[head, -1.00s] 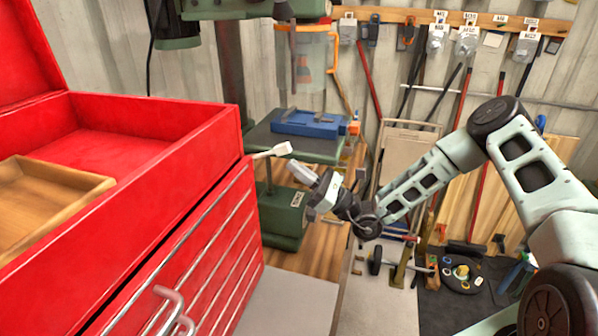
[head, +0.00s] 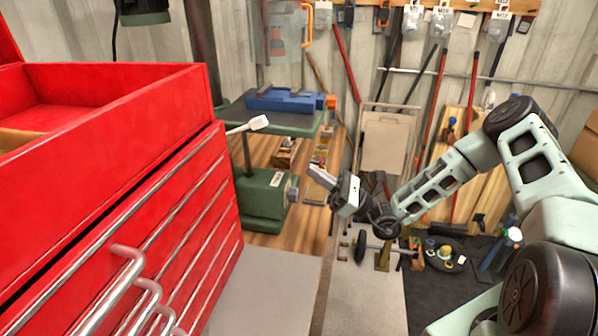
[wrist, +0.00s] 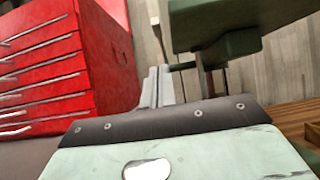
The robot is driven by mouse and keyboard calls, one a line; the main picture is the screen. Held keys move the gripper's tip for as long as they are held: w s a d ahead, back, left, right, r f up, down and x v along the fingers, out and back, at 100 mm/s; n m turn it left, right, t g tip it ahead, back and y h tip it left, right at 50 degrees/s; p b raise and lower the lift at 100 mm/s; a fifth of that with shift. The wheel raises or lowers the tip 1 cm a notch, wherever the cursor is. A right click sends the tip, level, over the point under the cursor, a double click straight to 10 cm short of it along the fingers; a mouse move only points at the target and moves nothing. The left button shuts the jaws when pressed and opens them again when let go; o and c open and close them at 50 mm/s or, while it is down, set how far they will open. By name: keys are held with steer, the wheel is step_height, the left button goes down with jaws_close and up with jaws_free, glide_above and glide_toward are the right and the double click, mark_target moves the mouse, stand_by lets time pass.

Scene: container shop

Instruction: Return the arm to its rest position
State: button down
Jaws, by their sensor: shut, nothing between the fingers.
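My gripper (head: 322,180) is in the middle of the head view, at the end of my bent arm. It hangs in free air, right of the red tool chest (head: 185,190) and in front of the green drill press base (head: 264,200). In the wrist view, the two fingers of my gripper (wrist: 158,88) lie together with nothing between them. The red chest (wrist: 60,65) also shows at the left there.
The drill press table (head: 270,118) carries a blue vise (head: 285,100). A white-tipped handle (head: 258,123) sticks out past the chest's edge. Chrome drawer handles (head: 128,262) jut from the chest front. Grey floor (head: 265,290) is clear between chest and arm.

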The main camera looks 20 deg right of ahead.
steer(key=s+a+r+n+g+h, duration=0.2)
steer(key=s+a+n+g+h, duration=0.2)
steer(key=s+a+n+g, duration=1.45)
steer(key=s+d+r+n+t+h, duration=0.2)
steer(key=s+n+h, duration=0.3)
steer(key=n+h, duration=0.2)
steer(key=s+d+r+n+t+h, duration=0.1)
steer(key=s+d+n+t+h, duration=0.1)
steer(key=s+n+h, duration=0.4)
steer(key=shift+d+r+n+h, duration=0.35)
steer(key=shift+d+n+h, duration=0.3)
steer(key=shift+h, duration=0.55)
steer(key=c, duration=2.1)
jaws_free()
steer(key=shift+a, duration=0.15)
steer(key=shift+c, duration=0.2)
